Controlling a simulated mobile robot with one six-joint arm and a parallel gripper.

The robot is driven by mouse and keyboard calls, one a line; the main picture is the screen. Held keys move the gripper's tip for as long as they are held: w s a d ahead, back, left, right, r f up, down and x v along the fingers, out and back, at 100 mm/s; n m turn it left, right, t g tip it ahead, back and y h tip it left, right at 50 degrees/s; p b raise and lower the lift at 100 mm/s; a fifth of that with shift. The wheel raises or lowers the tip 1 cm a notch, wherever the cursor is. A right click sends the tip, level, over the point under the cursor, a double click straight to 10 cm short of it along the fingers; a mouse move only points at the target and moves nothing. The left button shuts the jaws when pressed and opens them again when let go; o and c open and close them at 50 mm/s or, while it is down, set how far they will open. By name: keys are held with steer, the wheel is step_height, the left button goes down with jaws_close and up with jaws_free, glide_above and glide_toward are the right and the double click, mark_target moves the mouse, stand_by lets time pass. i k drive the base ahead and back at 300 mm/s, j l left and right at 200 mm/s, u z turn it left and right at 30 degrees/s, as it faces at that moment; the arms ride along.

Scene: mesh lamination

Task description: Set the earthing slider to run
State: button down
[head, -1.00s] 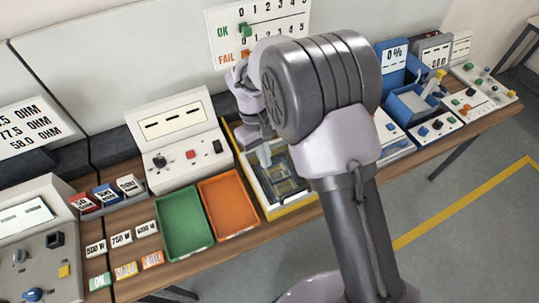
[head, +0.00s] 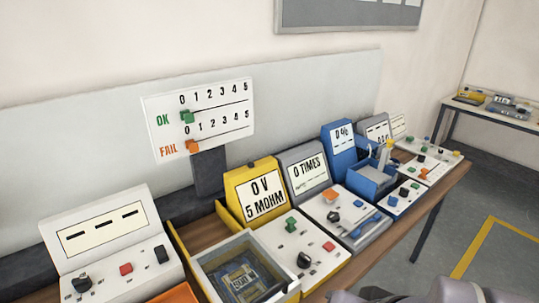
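The yellow-framed tester (head: 256,188) reads "0 V" and "5 MOHM" and stands in the middle of the bench. Its pale control panel (head: 283,244) holds a green slider-like handle (head: 291,225), a red button (head: 328,246) and a black knob (head: 304,260). The green handle is near the panel's upper middle. No marking for earthing or run is readable, so I cannot tell for sure that this is the earthing slider or which position it is in. Only grey and mauve parts of my arm show at the bottom right edge. My gripper's fingers are not visible.
A "0 TIMES" unit (head: 309,170) and blue "0 %" unit (head: 339,138) stand to the right. Behind is the OK/FAIL board (head: 220,119). Open floor lies right of the bench.

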mark_target(291, 221)
steer(key=i+l+u, duration=0.1)
steer(key=i+l, duration=0.65)
